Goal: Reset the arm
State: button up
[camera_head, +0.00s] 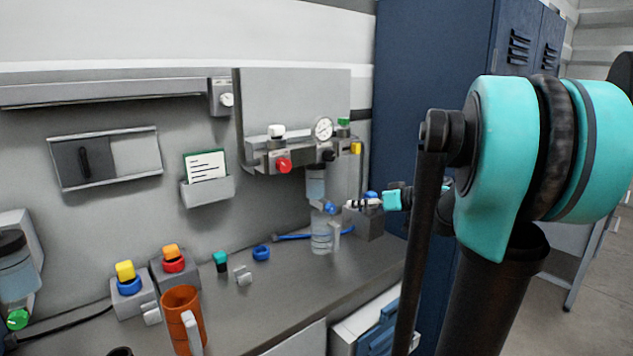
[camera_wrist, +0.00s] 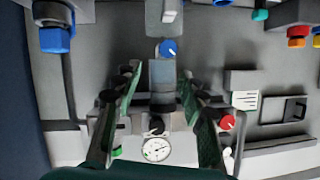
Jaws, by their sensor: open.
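My turquoise and black arm (camera_head: 500,165) fills the right of the head view. My gripper (camera_head: 362,203) is small there, at the end of a turquoise link, in front of the wall unit with the clear filter bowls. In the wrist view my gripper (camera_wrist: 158,76) has its two green-padded fingers spread wide. A clear cylinder with a blue knob (camera_wrist: 169,48) shows between and beyond the fingers. Nothing is held. Whether the fingers touch the unit cannot be told.
The wall unit bears a gauge (camera_head: 323,129) and a red knob (camera_head: 283,165). An orange mug (camera_head: 181,315), several coloured buttons and a blue ring (camera_head: 261,253) stand on the grey counter (camera_head: 290,300). A blue locker (camera_head: 430,60) stands behind my arm.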

jog(key=s+a+f+m+g+h, duration=0.2)
jog(key=s+a+f+g+h, duration=0.15)
jog(key=s+f, duration=0.95)
jog(key=s+d+f+m+g+h, duration=0.2)
jog(key=s+d+f+h, duration=0.3)
jog(key=s+f, duration=0.7)
jog(key=shift+s+d+m+h, duration=0.35)
jog(key=shift+s+m, duration=0.35)
jog(key=shift+m, duration=0.2)
